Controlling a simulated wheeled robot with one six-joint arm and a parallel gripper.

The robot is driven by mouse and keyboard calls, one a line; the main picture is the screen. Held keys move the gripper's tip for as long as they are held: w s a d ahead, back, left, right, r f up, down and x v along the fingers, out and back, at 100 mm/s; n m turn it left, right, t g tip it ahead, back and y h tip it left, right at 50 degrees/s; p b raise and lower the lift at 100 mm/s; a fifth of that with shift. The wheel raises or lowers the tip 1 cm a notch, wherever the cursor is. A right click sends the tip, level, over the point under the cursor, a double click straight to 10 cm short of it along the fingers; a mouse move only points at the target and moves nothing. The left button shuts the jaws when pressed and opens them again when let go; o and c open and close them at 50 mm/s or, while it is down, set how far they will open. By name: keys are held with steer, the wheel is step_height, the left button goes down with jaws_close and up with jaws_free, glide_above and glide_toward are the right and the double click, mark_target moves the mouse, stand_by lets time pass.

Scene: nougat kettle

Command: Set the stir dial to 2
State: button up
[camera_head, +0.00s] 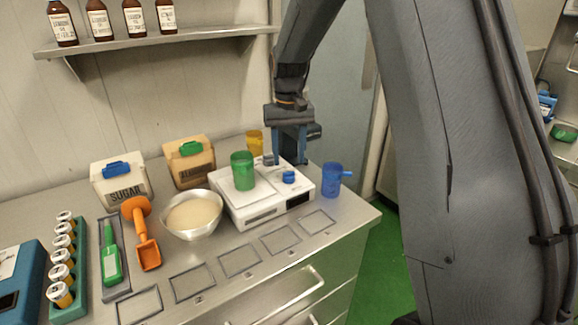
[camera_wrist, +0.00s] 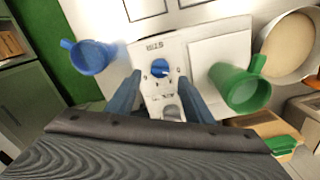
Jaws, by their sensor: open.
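The stir dial (camera_head: 289,177) is a small blue knob on the right part of the white machine (camera_head: 258,214). In the wrist view the blue dial (camera_wrist: 160,68) sits on a pale panel below the word STIR. Small marks ring it, too small to read surely, so its setting cannot be told. My gripper (camera_head: 290,158) points down above the machine, slightly behind the dial. In the wrist view my gripper (camera_wrist: 157,90) has its fingers spread and empty, with the dial just beyond their tips, seemingly not between them.
A green mug (camera_head: 243,172) stands on the machine left of the dial. A blue mug (camera_head: 331,181) stands close on the right, a yellow mug (camera_head: 255,142) behind. A bowl (camera_head: 193,227) is at the left. A grey knob (camera_head: 268,160) is near the fingers.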

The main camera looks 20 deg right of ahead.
mark_target(289, 172)
steer(key=shift+f+p, duration=0.6)
steer(key=shift+f, duration=1.75)
steer(key=c, duration=1)
